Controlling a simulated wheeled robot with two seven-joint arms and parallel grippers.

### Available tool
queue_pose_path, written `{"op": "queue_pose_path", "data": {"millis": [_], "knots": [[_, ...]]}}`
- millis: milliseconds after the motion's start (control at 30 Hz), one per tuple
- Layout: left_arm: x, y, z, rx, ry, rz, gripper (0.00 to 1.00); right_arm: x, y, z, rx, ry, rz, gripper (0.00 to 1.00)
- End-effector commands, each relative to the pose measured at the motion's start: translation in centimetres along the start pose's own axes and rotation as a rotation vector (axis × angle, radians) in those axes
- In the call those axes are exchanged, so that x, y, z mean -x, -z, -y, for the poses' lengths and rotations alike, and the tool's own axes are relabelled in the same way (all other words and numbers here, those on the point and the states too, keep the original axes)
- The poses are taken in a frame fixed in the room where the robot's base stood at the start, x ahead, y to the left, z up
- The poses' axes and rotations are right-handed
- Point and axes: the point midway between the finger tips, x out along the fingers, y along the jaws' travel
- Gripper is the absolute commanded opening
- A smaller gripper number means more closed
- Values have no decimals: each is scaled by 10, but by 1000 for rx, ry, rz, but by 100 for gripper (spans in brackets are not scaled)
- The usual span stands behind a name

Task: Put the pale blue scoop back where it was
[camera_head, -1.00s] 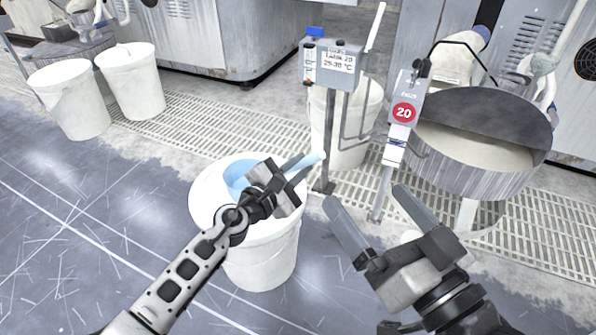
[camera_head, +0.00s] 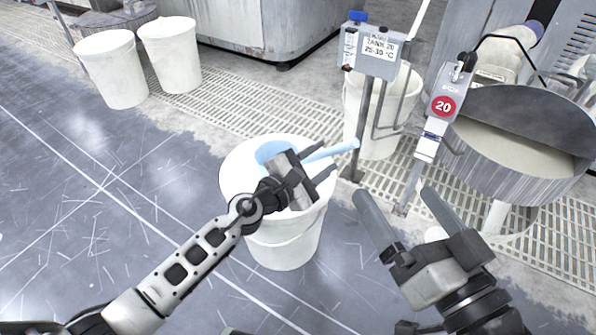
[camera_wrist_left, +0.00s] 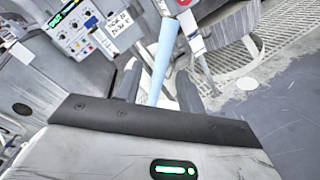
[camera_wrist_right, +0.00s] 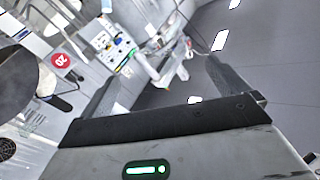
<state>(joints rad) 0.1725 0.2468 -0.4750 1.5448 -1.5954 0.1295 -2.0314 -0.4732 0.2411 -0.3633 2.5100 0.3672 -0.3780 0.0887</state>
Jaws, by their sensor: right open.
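The pale blue scoop (camera_head: 338,149) has its bowl inside the white bucket (camera_head: 283,249) in the middle of the head view. Its handle slants up over the rim to the right. My left gripper (camera_head: 328,157) is over the bucket, its fingers spread on either side of the handle with a visible gap. In the left wrist view the handle (camera_wrist_left: 163,60) rises between the two fingers (camera_wrist_left: 158,88). The gripper hides the middle of the scoop. My right gripper (camera_head: 393,203) is open and empty, to the right of the bucket.
A post with a label box (camera_head: 378,55) stands behind the bucket, before another white bucket (camera_head: 385,140). A grey sensor with a red 20 tag (camera_head: 443,105) stands by a round tank (camera_head: 520,190). Two white buckets (camera_head: 112,75) are at back left. Floor at left is clear.

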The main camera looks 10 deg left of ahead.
Motion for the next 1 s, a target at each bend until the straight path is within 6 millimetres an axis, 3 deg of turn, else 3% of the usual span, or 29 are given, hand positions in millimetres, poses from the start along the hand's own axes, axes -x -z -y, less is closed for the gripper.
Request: {"op": "queue_pose_path", "data": {"millis": [200, 400, 600, 1000], "knots": [[50, 1, 2, -1, 3, -2, 39, 3, -7, -3, -30, -22, 21, 100], [78, 2, 1, 0, 1, -1, 39, 1, -1, -5, 13, -18, -20, 100], [86, 0, 0, 0, 0, 0, 39, -3, 9, -2, 46, 1, -54, 100], [85, 0, 0, 1, 0, 0, 39, -2, 6, -1, 49, 6, -45, 100]]}}
